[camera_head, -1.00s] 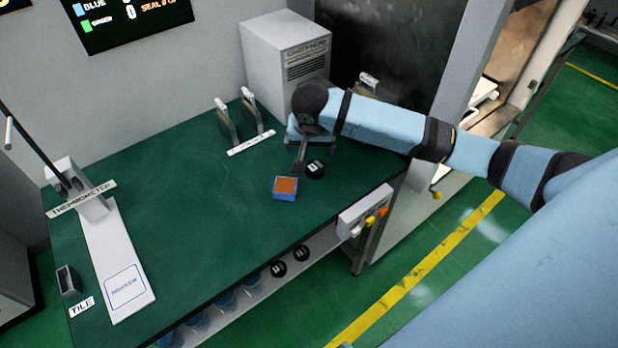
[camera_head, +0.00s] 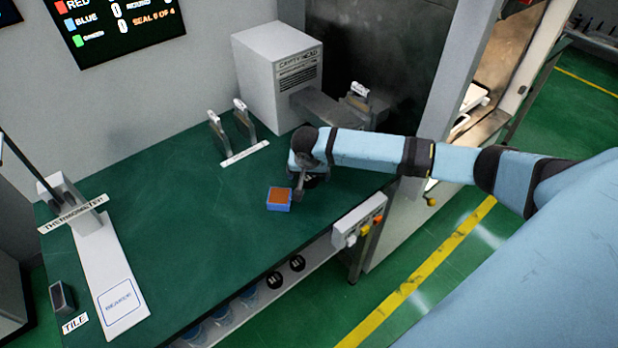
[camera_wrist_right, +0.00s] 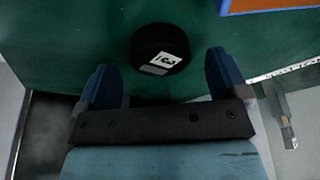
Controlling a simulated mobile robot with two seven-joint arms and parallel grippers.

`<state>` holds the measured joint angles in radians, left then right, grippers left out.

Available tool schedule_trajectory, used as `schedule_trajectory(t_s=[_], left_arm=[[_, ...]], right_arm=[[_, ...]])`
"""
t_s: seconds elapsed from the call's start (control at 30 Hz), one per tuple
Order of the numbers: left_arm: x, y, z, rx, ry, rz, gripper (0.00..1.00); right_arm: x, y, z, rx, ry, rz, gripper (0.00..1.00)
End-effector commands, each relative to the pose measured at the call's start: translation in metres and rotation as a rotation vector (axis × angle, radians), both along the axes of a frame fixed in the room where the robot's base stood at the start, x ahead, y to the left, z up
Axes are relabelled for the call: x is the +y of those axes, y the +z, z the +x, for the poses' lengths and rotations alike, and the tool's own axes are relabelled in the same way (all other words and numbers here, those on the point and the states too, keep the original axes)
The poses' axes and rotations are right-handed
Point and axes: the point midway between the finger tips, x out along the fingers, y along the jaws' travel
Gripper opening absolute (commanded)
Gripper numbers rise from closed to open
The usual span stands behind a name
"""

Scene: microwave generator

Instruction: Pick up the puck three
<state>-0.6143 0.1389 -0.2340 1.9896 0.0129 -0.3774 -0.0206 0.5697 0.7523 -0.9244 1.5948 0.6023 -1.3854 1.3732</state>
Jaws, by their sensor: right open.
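A black puck (camera_wrist_right: 153,40) with a white label, which seems to read 3, lies on the green bench top. In the right wrist view it sits just beyond the fingertips, roughly midway across the gap. My right gripper (camera_wrist_right: 161,75) is open and empty, with one blue finger to each side. In the head view my right gripper (camera_head: 304,186) is low over the bench and hides most of the puck (camera_head: 312,182). My left gripper is not in view.
A blue block with an orange top (camera_head: 278,206) lies close to the right gripper. Two more black pucks (camera_head: 297,263) rest on a ledge below the bench front. A grey box (camera_head: 268,80) stands behind. The middle of the green bench (camera_head: 190,210) is clear.

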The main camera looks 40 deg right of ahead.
Motion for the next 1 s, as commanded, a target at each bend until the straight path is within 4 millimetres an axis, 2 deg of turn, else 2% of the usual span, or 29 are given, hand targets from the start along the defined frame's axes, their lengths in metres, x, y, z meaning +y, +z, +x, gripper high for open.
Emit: schedule_trajectory(t_s=[0.1, 0.33, 0.37, 0.5, 0.6, 1.0], left_arm=[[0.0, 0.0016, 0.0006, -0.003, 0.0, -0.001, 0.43], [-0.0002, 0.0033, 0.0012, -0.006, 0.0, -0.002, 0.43], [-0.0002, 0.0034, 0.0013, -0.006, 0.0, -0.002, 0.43], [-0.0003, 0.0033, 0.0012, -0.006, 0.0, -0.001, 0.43], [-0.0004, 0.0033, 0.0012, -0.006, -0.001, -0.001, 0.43], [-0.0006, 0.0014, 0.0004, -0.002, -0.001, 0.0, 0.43]], right_arm=[[-0.0012, -0.0103, 0.0023, 0.0, 0.001, 0.0, 0.93], [-0.0014, -0.0121, 0.0026, 0.0, 0.001, 0.001, 0.93], [-0.0013, -0.012, 0.0026, 0.0, 0.001, 0.001, 0.9], [-0.0014, -0.012, 0.0025, 0.0, 0.001, 0.001, 0.58], [-0.0014, -0.012, 0.0025, 0.0, 0.001, 0.001, 0.38], [-0.0015, -0.0055, 0.0028, -0.001, 0.002, 0.001, 0.38]])
